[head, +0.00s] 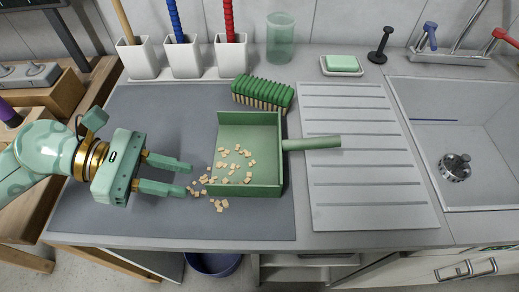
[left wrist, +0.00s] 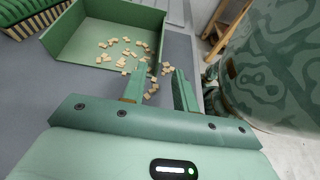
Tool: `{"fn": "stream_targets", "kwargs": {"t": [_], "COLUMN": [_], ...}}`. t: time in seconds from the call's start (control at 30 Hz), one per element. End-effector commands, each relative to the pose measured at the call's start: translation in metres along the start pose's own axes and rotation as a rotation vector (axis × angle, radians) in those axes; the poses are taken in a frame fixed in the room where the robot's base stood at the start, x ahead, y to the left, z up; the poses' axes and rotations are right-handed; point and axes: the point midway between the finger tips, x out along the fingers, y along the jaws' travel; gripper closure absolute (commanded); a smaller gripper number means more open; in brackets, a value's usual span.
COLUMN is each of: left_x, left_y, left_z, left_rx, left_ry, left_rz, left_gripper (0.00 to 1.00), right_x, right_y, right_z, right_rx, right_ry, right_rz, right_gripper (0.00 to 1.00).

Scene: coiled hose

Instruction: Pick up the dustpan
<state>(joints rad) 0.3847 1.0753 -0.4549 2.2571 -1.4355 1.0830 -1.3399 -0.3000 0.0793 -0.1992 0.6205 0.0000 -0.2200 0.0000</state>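The green dustpan (head: 262,189) lies on the grey mat with its open edge to the left. Its handle (head: 312,143) points right and lies over the ribbed drainboard. Several tan crumbs (head: 231,165) lie in the pan and on the mat at its open edge. My left gripper (head: 190,178) is open and empty, left of the dustpan, fingers pointing at its open side. In the left wrist view the pan (left wrist: 110,33) is beyond the fingers (left wrist: 158,85), apart from them; its handle is out of view there. My right gripper is not in view.
A green brush (head: 263,93) lies right behind the pan. White holders (head: 184,58), a green glass (head: 280,38) and a soap dish (head: 341,66) stand along the wall. The mat's (head: 110,215) front left is free.

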Motion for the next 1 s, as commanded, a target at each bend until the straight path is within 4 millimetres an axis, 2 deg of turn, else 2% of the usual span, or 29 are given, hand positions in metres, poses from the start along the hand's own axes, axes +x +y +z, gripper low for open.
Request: {"fn": "stream_targets", "kwargs": {"t": [0.1, 0.37, 0.6, 0.7, 0.9, 0.93, 1.0], "left_x": [0.026, 0.051, 0.089, 0.097, 0.098, 0.098, 0.097], "left_y": [0.0, 0.0, 0.001, 0.001, 0.001, 0.001, 0.001], "left_z": [0.001, 0.0, 0.001, 0.001, 0.001, 0.001, 0.001], "left_rx": [0.002, -0.001, -0.001, -0.001, -0.001, -0.001, -0.001], "left_ry": [-0.004, -0.001, -0.001, 0.001, 0.003, 0.003, 0.003], "left_rz": [-0.001, -0.001, -0.001, -0.001, 0.001, 0.001, 0.001], "left_gripper": [0.71, 0.71, 0.71, 0.71, 0.71, 0.74, 0.93], "right_x": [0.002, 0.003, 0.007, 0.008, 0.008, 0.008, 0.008], "right_y": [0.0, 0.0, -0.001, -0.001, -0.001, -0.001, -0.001], "right_z": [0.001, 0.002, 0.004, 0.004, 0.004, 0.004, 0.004], "right_rx": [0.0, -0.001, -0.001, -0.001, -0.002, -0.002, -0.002], "right_ry": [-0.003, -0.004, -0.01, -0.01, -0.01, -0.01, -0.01], "right_rz": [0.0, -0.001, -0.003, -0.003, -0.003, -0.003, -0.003], "right_gripper": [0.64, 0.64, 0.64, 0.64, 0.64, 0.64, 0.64]}}
